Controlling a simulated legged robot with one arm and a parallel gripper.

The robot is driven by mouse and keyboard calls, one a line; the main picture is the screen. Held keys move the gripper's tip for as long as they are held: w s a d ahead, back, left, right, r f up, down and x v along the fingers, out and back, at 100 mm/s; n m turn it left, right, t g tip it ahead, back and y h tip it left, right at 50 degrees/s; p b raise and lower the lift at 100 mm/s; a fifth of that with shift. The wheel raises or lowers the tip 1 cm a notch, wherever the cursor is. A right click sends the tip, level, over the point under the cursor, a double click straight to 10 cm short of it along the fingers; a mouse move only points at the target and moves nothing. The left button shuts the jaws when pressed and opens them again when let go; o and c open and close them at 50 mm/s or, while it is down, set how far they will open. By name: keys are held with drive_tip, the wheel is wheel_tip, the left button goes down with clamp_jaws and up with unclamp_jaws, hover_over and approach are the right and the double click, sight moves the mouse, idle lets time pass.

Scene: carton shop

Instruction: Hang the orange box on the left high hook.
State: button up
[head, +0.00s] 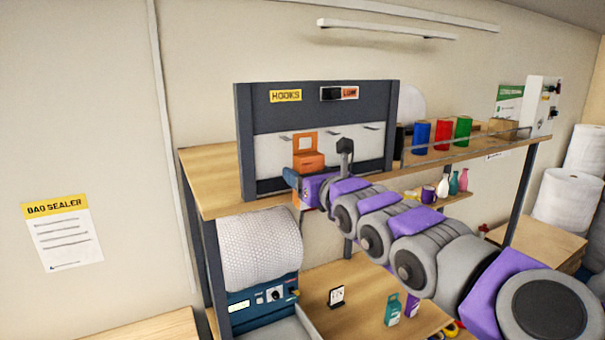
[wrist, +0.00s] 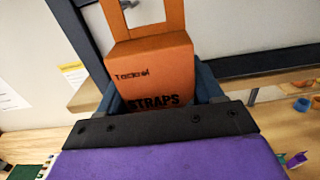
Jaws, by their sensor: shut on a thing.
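The orange box (head: 309,160) has a hang tab with a square opening on top and is held upright in front of the hook panel (head: 262,148). My gripper (head: 312,174) is shut on its lower part. In the wrist view, the box (wrist: 155,65) sits between the two dark blue fingers of my gripper (wrist: 160,88), with "STRAPS" printed on its face. Small hooks show on the pale panel, one in the middle (head: 333,135) and one at the right (head: 372,127). The box's tab covers part of the left side. A small dark shape shows through the tab opening in the wrist view; I cannot tell whether the hook passes through.
The panel's dark frame (head: 245,145) stands on a wooden shelf (head: 212,165). Red (head: 442,134), blue (head: 421,137) and green (head: 463,130) boxes stand at the right. A bubble-wrap roll (head: 260,248) is below the shelf.

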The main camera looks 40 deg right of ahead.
drive_tip(key=w+a, duration=0.1)
drive_tip(key=w+a+p, duration=0.2)
drive_tip(key=shift+w+a+r, duration=0.1)
drive_tip(key=shift+a+r, duration=0.15)
drive_tip(key=d, duration=0.1)
drive_tip(key=w+d, duration=0.1)
drive_tip(key=d+f, duration=0.1)
drive_tip(key=d, duration=0.1)
drive_tip(key=shift+w+p, duration=0.3)
drive_tip(key=shift+p, duration=0.1)
drive_tip(key=shift+c, duration=1)
drive_tip(key=shift+w+a+f+b, duration=0.2)
drive_tip(key=shift+a+b, duration=0.3)
drive_tip(key=shift+b, duration=0.3)
drive_tip(key=o, duration=1.1)
drive_tip(key=shift+c, duration=0.2)
drive_tip(key=o, duration=0.3)
drive_tip(key=shift+d, duration=0.3)
